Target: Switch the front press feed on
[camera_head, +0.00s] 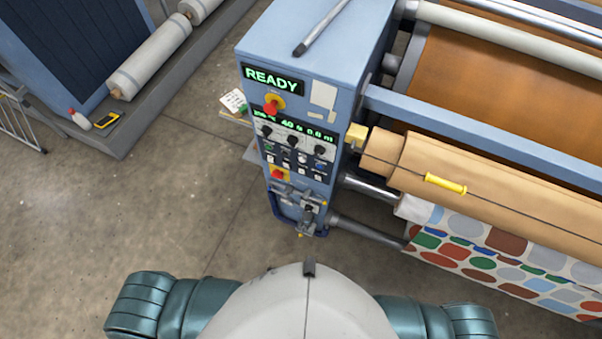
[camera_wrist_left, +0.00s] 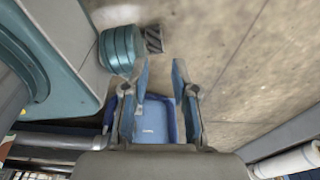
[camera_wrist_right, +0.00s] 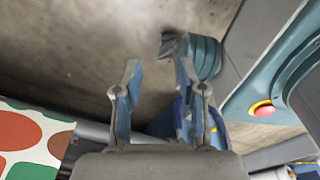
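The press's blue control cabinet (camera_head: 318,50) stands in the middle of the head view. Its green display (camera_head: 272,79) reads READY. Below are a red mushroom button (camera_head: 271,107), a smaller green readout (camera_head: 293,125), and three black knobs (camera_head: 293,141) in a row. Small coloured buttons and switches (camera_head: 302,158) sit under the knobs. Their labels are too small to read, so I cannot tell which is the front feed. My left gripper (camera_wrist_left: 160,72) and right gripper (camera_wrist_right: 157,70) are open and empty in their wrist views. Neither is clearly identifiable in the head view.
A brown roll (camera_head: 490,187) and patterned sheet (camera_head: 480,262) extend right. A bottle (camera_head: 79,119) and yellow device (camera_head: 107,120) lie at left. Bare floor (camera_head: 150,215) lies left of the cabinet.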

